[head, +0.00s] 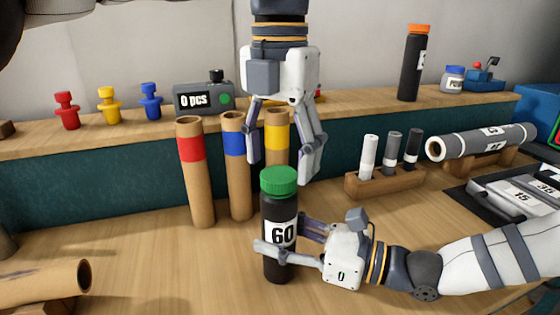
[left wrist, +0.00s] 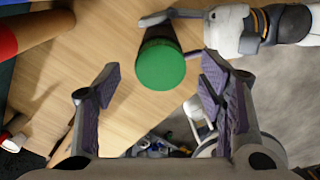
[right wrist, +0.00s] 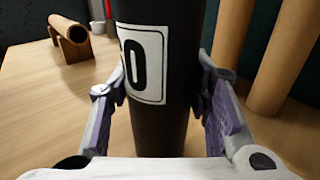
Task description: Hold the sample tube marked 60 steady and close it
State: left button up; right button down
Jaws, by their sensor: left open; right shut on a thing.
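The sample tube (head: 279,245) is black with a white label reading 60 and stands upright on the bench. A green cap (head: 279,180) sits on its top; whether it is screwed tight I cannot tell. My right gripper (head: 285,252) is shut on the tube's body, below and around the label height. In the right wrist view the tube (right wrist: 160,100) stands between both fingers. My left gripper (head: 285,170) points down above the tube, open and empty, its fingers spread. In the left wrist view the green cap (left wrist: 160,66) lies beyond and between the open fingertips.
Three cardboard tubes with red (head: 191,149), blue (head: 234,144) and yellow (head: 278,132) bands stand close behind. A wooden rack (head: 385,184) with small tubes is to the right. A cardboard roll (head: 45,285) lies at front left. A raised shelf (head: 345,103) runs along the back.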

pick_arm(q)
jog(key=shift+r, duration=1.5)
jog(key=shift+c, duration=0.4)
